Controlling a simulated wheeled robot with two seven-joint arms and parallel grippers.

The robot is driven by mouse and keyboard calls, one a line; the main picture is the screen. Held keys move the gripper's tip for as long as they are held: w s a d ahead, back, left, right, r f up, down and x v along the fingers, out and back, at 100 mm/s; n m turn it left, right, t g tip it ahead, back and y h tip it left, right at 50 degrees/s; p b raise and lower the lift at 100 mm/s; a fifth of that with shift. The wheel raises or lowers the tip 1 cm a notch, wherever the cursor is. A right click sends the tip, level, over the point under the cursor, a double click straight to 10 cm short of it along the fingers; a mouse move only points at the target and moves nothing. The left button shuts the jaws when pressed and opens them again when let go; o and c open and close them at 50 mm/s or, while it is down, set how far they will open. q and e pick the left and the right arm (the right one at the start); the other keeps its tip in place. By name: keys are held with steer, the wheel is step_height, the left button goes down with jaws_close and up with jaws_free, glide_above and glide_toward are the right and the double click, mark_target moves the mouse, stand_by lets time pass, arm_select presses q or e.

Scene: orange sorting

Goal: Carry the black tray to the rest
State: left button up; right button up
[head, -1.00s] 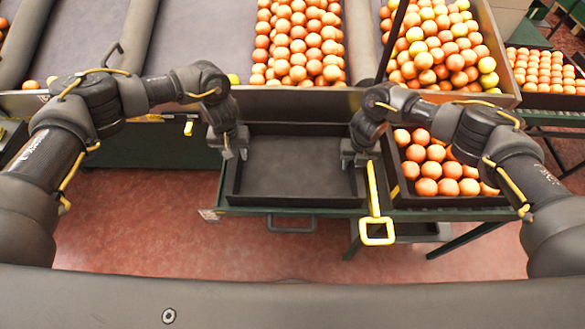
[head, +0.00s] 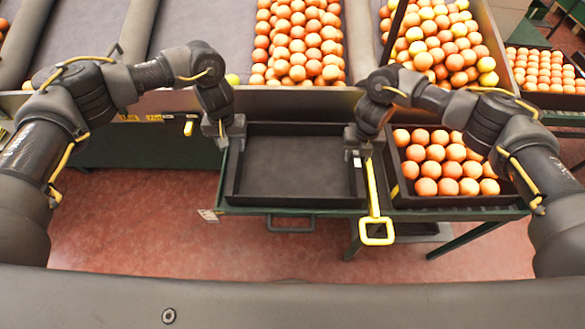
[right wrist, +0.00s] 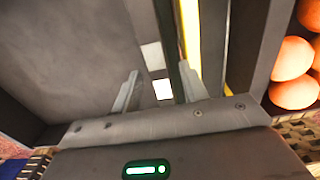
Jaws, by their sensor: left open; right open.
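The black tray (head: 301,203) is empty and lies flat on a green stand in the middle of the head view. My left gripper (head: 230,140) is open at the tray's left wall, near its far corner. My right gripper (head: 358,151) is open at the tray's right wall. In the right wrist view its two fingers (right wrist: 158,90) stand apart on either side of the tray's wall (right wrist: 148,35). Whether the fingers touch the wall I cannot tell. I cannot tell which thing is the rest.
A crate of oranges (head: 447,201) stands close to the right of the tray. A yellow handle (head: 376,232) runs between them. Behind is a sorting bench with grey lanes (head: 200,40) and heaped oranges (head: 298,45). The red floor (head: 130,220) in front is clear.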

steer(key=shift+r, duration=1.5)
